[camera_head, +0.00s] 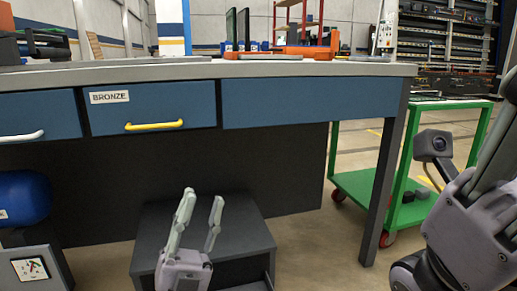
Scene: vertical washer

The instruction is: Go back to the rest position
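My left gripper (203,200) is at the lower middle left of the head view and points up. Its two pale grey fingers stand apart with nothing between them, so it is open and empty. It shows in front of a dark grey box-like unit (250,225) under the workbench; I see no contact. My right arm (480,235) fills the lower right edge, raised, with a small camera (437,145) on it. The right gripper is mostly cut off by the picture's edge, so its fingers cannot be judged. No washer is recognisable.
A workbench (330,68) with blue drawers spans the view; one drawer (152,108) is labelled BRONZE. A green cart (365,187) stands at the right behind the bench leg (384,180). A blue rounded object (25,197) is at the left. Open floor shows between bench and cart.

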